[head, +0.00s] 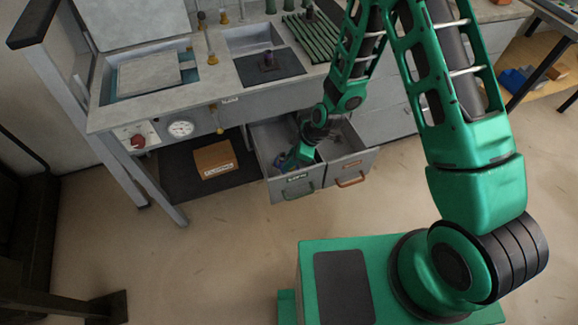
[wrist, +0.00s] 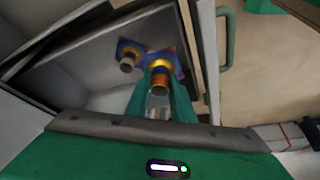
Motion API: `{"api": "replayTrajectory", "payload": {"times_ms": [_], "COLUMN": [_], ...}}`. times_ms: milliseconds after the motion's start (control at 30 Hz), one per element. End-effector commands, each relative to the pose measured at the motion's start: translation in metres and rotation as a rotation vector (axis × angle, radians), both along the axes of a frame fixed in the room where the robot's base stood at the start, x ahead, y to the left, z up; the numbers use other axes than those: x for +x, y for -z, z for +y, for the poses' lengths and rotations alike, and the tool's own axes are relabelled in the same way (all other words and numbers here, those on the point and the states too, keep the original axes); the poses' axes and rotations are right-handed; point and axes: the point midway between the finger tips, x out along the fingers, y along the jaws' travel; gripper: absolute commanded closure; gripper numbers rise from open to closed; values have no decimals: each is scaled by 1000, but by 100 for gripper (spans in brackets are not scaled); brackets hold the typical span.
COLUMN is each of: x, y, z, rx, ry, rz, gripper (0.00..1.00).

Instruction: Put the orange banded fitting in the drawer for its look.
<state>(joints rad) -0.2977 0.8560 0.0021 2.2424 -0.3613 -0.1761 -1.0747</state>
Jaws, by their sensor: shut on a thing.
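My gripper (head: 298,160) reaches down into the open left drawer (head: 290,189), which has a green handle. In the wrist view its green fingers (wrist: 161,82) are shut on the orange banded fitting (wrist: 160,66), which shows a yellow-orange band, a brownish stub and a blue-purple base. A second stub with an orange band (wrist: 128,58) stands just left of it on a similar blue-purple base. I cannot tell whether it is a separate fitting. The fitting is inside the drawer walls; whether it touches the floor is unclear.
The right drawer, with an orange-brown handle (head: 351,181), is also open. A cardboard box (head: 214,160) sits on the low shelf left of the drawers. The floor in front is clear.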

Motion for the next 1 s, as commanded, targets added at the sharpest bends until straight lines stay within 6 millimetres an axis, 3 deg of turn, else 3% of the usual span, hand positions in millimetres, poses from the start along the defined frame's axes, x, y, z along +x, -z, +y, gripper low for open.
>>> {"api": "replayTrajectory", "payload": {"times_ms": [400,1000], "x": [0,0], "y": [41,51], "z": [0,-1], "rx": [1,0], "ry": [3,2], "rz": [1,1], "gripper": [100,100]}}
